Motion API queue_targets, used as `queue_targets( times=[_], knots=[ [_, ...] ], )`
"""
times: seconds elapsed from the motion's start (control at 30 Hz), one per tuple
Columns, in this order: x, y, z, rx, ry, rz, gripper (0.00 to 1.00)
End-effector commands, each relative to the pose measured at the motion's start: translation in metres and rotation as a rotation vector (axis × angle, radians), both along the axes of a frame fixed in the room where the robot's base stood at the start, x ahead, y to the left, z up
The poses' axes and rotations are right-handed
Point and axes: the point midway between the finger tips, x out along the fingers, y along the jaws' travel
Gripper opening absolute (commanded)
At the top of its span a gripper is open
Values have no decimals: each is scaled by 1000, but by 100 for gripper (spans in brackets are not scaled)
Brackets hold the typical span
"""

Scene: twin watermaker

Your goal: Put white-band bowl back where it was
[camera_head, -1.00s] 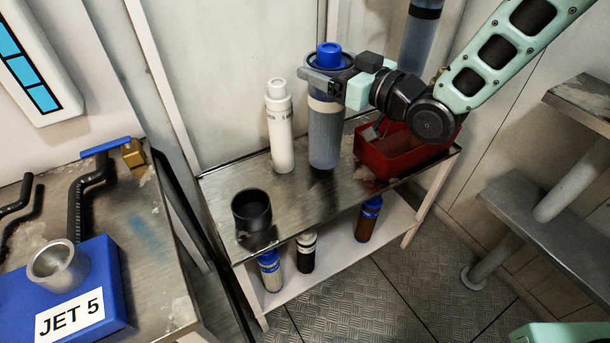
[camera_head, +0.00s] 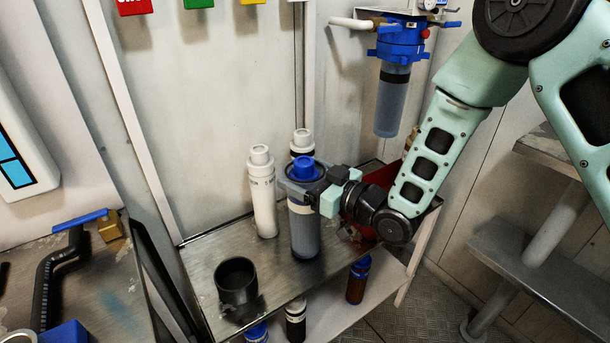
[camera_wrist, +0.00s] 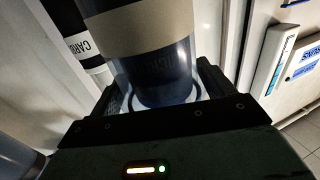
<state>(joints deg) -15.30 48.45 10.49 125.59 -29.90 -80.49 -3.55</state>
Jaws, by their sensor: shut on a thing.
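The white-band bowl (camera_head: 304,234) is a clear bluish cylinder with a white band and a blue cap at its top. It is upright over the metal bench top; I cannot tell whether its base touches the bench. My gripper (camera_head: 302,180) is shut around its upper part, coming from the right. In the wrist view the bowl (camera_wrist: 150,70) fills the space between my fingers, its pale band in front. On the wall, a blue filter head (camera_head: 400,42) carries another clear bowl (camera_head: 391,102) with a black band.
A white cartridge (camera_head: 262,195) stands close left of the bowl, and a black-banded one (camera_head: 302,140) is behind it. A black cup (camera_head: 237,282) is at the bench's front left. A red bin (camera_head: 372,172) is partly hidden behind my arm. Bottles (camera_head: 358,280) stand on the lower shelf.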

Motion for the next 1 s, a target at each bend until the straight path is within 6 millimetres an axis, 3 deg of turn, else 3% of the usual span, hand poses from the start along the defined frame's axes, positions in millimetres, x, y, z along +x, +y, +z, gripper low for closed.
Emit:
queue_targets(
  times=[0.27,0.3,0.37,0.7,1.0],
  knots=[
    [0,0,-2,3,-3,0,30],
    [0,0,-3,0,-1,0,84],
    [0,0,-2,0,-1,0,100],
    [0,0,4,0,-1,0,100],
    [-34,-46,-1,-2,1,-4,100]
  ],
)
